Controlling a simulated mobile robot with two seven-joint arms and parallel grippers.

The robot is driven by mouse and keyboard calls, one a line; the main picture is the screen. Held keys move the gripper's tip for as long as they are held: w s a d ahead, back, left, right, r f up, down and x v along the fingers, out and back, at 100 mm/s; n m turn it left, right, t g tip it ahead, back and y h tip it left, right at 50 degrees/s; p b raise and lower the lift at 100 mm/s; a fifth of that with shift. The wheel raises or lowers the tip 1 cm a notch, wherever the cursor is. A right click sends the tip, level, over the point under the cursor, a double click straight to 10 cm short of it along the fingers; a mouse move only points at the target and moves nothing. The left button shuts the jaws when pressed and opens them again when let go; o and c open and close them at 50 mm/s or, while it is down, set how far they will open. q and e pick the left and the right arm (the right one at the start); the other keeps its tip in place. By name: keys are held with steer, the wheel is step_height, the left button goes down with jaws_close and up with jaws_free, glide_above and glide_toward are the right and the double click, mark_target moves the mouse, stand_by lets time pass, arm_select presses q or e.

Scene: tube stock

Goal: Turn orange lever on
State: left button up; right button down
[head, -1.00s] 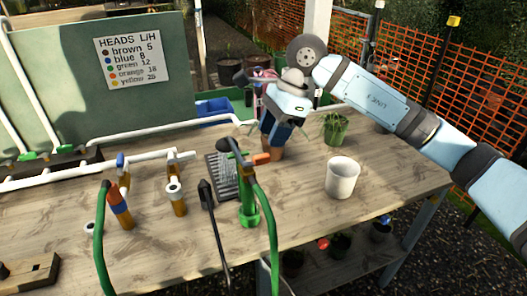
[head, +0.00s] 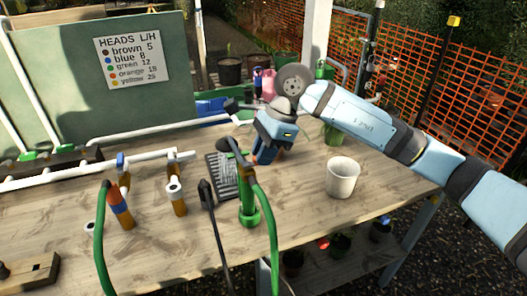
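A green upright fitting (head: 248,212) stands on the wooden bench with a green hose arching from its top and a dark round part (head: 229,145) beside it. The orange lever, seen earlier on its right side near the top, does not show clearly now; my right gripper covers that spot. My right gripper (head: 264,158) points down just right of the fitting's top. I cannot tell whether its fingers touch the lever or how far apart they are. My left gripper is not in view.
A white pot (head: 342,178) stands right of the fitting. A dark ribbed tray (head: 222,177) lies behind it. Pipe stubs with blue and orange bands (head: 121,208) and a second green hose (head: 101,245) stand left. A sign board (head: 134,60) rises at the back.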

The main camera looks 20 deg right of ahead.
steer(key=shift+w+f+b, duration=0.15)
steer(key=shift+b, duration=0.4)
steer(key=shift+n, duration=0.3)
steer(key=shift+r, duration=0.2)
steer(key=c, duration=1)
jaws_free()
steer(key=shift+c, duration=0.2)
steer(key=shift+d+r, duration=0.15)
steer(key=shift+r, duration=0.25)
steer(key=v, duration=1.3)
steer(key=shift+w, duration=0.2)
steer(key=shift+f, duration=0.15)
